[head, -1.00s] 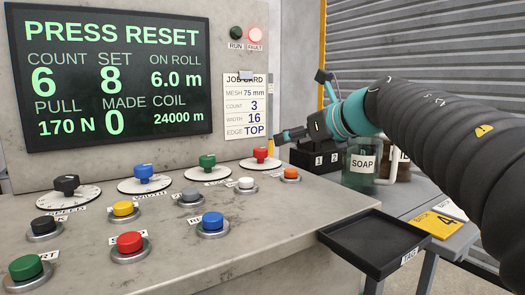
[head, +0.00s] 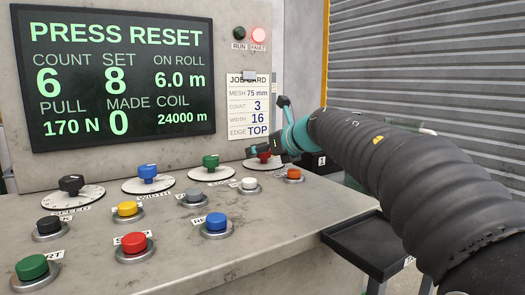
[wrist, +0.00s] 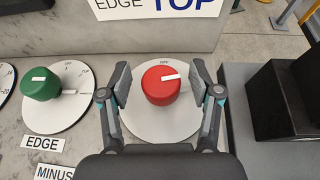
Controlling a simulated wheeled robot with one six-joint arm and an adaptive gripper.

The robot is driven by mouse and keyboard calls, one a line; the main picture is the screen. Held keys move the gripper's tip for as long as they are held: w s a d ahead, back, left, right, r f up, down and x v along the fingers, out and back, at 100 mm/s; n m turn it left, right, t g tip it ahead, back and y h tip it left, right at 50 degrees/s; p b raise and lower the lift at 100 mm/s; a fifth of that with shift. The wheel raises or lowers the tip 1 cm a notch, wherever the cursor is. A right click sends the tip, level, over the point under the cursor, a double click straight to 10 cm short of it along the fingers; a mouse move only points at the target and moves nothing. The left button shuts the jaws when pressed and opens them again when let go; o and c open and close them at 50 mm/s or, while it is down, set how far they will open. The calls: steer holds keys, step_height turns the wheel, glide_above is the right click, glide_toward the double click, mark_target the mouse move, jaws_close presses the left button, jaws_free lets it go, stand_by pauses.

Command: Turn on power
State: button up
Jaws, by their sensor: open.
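The red knob (wrist: 161,85) sits on a white dial plate (wrist: 133,120) at the right end of the dial row. Its white pointer line points right, away from the OFF mark at the top of the plate. My gripper (wrist: 161,82) is open, with one finger on each side of the red knob; I cannot tell if either touches it. In the head view the red knob (head: 264,156) is partly hidden behind my gripper (head: 262,150). The screen (head: 120,80) reads PRESS RESET, and the red FAULT lamp (head: 259,34) is lit.
The green EDGE knob (wrist: 40,85) is close on the left. Coloured push buttons, such as the blue one (head: 216,221) and orange one (head: 294,174), stand on the panel in front. A black box (wrist: 280,95) is close on the right. A black tray (head: 370,245) sits beside the panel.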

steer(key=c, duration=1.2)
steer(key=shift+o, duration=0.2)
steer(key=shift+h, duration=0.3)
steer(key=shift+a+f+m+t+h, duration=0.15)
steer(key=shift+m+t+h, duration=0.35)
steer(key=shift+m+h, duration=0.3)
steer(key=shift+m, duration=0.5)
steer(key=shift+t+h, duration=0.3)
steer(key=shift+h, duration=0.1)
